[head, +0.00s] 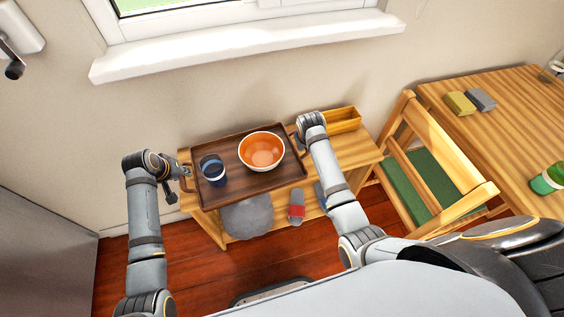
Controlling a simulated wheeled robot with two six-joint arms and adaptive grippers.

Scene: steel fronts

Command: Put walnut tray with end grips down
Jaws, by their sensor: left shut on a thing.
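The walnut tray (228,147) is dark brown with a raised rim and sits level over the left part of a low wooden bench. I cannot tell whether its underside touches the bench top. A dark blue and white cup (213,171) stands at its left, and an orange bowl with a white outside (262,151) stands right of its middle. My left gripper (184,173) is shut on the grip at the tray's left end. My right arm reaches the tray's right end, where its wrist hides the gripper.
The wooden bench (351,163) carries a yellow wooden box (343,120) at its back right. A grey round cushion (247,217) and slippers (297,206) are below. A wooden chair (440,184) and table (511,123) stand right. The wall and window sill (250,42) are behind.

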